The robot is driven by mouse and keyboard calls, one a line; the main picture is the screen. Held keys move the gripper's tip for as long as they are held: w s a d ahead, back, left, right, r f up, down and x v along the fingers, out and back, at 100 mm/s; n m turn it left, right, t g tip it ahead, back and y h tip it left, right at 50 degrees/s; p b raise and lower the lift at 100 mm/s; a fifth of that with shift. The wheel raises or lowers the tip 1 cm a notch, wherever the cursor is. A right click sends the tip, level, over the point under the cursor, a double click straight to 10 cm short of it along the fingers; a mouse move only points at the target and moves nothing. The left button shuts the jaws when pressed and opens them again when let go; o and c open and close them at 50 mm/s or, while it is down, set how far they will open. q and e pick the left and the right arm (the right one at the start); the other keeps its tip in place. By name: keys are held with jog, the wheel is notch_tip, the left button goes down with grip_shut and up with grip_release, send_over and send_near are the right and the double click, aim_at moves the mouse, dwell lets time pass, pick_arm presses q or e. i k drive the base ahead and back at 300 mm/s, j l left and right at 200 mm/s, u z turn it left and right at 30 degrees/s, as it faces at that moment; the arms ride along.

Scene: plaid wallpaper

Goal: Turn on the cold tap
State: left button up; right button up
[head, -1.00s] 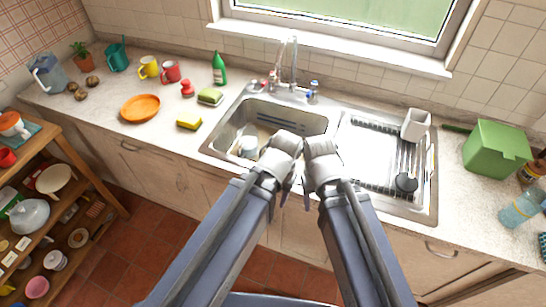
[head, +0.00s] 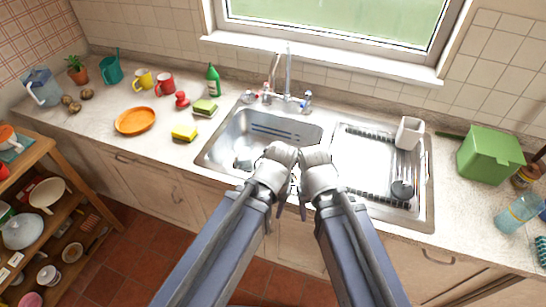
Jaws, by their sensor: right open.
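The cold tap (head: 307,97) is a small handle with a blue mark at the right of the metal faucet (head: 288,75), behind the sink basin (head: 262,130). A handle with a red mark (head: 266,97) is on the left side of the faucet. Both my grippers are in front of the sink, well short of the taps and touching neither. My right gripper (head: 303,205) points downward and is open, with nothing seen in it. My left gripper (head: 279,205) is beside it, mostly hidden by its own wrist, so its opening is unclear.
The drying rack (head: 365,155) at the right holds a white cup (head: 409,132). A green bottle (head: 213,80), sponge (head: 184,133) and orange plate (head: 135,121) stand left of the sink. A green box (head: 489,154) is on the right. The window sill (head: 330,58) is behind the faucet.

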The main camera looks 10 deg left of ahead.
aim_at(308, 94)
jog(key=i+l+u, duration=0.15)
jog(key=u, duration=0.2)
jog(key=i+l+u, duration=0.1)
jog(key=l+u, duration=0.25)
